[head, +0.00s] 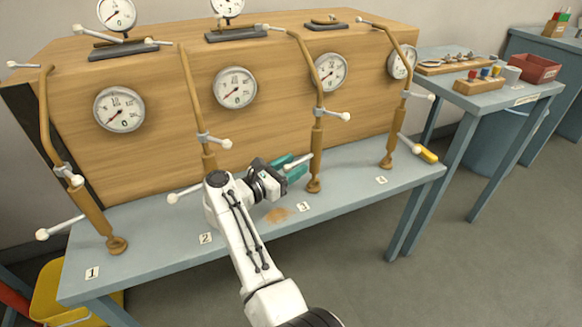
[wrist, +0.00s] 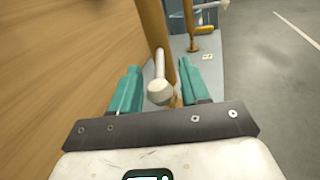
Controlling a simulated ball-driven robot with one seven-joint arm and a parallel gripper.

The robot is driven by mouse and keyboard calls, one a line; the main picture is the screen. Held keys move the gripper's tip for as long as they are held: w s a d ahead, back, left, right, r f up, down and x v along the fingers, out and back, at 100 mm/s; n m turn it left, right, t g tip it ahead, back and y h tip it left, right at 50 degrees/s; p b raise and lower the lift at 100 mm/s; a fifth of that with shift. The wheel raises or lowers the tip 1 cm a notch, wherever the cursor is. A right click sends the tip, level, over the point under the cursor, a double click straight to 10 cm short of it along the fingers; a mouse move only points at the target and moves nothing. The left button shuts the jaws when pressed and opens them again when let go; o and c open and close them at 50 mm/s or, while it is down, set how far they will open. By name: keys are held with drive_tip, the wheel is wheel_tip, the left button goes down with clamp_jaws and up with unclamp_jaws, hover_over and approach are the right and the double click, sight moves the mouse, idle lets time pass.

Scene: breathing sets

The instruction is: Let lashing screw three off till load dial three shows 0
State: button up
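Lashing screw three (head: 316,150) is a bronze upright with a hooked rod over the wooden case's edge, standing behind tag 3 (head: 305,206). Load dial three (head: 331,71) is a round white gauge on the case front; its needle is too small to read surely. My gripper (head: 294,168) is at the lower part of screw three, on its left. In the wrist view its teal fingers (wrist: 158,88) stand apart on both sides of a pale ball-ended bar (wrist: 160,92) of the screw. Gaps show beside the ball. The screw's upper bar (head: 335,114) sticks out to the right.
Lashing screw two (head: 208,150) stands close to my arm on the left, with its lower bar sticking out. Lashing screw four (head: 394,130) stands right. The blue-grey bench (head: 150,235) is mostly clear in front. A side table (head: 500,95) stands right.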

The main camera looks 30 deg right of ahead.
drive_tip(key=shift+o, duration=0.3)
drive_tip(key=s+a, duration=0.2)
drive_tip(key=a, duration=0.8)
drive_tip(key=shift+a+b, duration=0.3)
drive_tip(key=shift+a, duration=0.05)
